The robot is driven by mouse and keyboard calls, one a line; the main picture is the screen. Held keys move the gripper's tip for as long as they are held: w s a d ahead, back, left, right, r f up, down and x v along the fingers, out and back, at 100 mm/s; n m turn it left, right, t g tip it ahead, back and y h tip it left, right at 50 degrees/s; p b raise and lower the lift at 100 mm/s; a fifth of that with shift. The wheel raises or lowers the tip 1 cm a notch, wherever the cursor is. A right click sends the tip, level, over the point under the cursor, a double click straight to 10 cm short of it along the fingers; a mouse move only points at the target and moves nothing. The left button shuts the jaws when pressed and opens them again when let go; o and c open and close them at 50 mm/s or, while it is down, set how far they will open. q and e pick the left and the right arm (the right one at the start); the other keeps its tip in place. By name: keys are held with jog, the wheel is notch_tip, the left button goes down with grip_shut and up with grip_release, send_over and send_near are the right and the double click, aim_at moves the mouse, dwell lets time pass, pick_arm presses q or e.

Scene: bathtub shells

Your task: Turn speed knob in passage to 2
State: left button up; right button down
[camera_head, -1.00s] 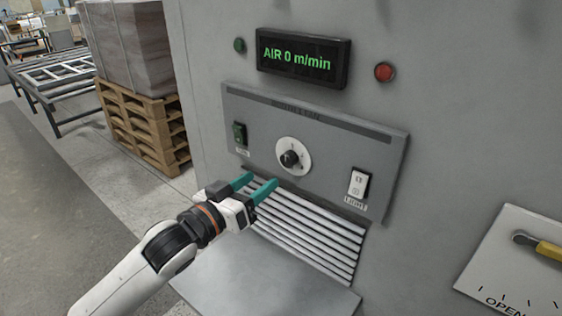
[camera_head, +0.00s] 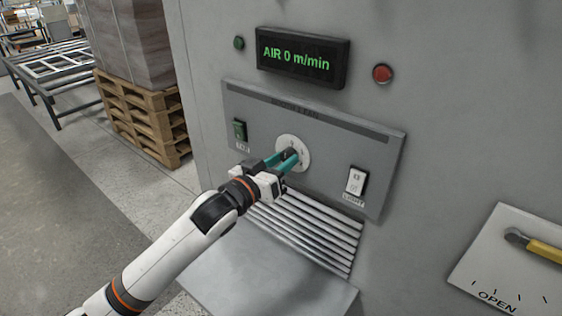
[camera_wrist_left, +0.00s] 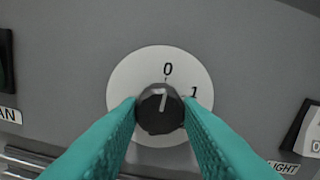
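The speed knob (camera_wrist_left: 160,108) is a small black dial on a white round plate (camera_wrist_left: 122,80) in the middle of the grey control panel. Its white mark points up, close to the 0; a 1 shows to its right, and the plate's lower part is hidden. The plate also shows in the head view (camera_head: 304,146). My left gripper (camera_head: 288,156) is at the knob, its teal fingers one on each side and closed against it, as the left wrist view (camera_wrist_left: 160,112) shows. The display (camera_head: 303,59) reads AIR 0 m/min. My right gripper is not in view.
A green switch (camera_head: 240,130) is left of the knob and a white LIGHT switch (camera_head: 355,180) right of it. Metal slats (camera_head: 318,232) lie below. A red lamp (camera_head: 382,74) and a yellow-handled lever (camera_head: 540,247) are farther right.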

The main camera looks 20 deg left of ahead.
pick_arm(q)
jog(key=c, duration=0.4)
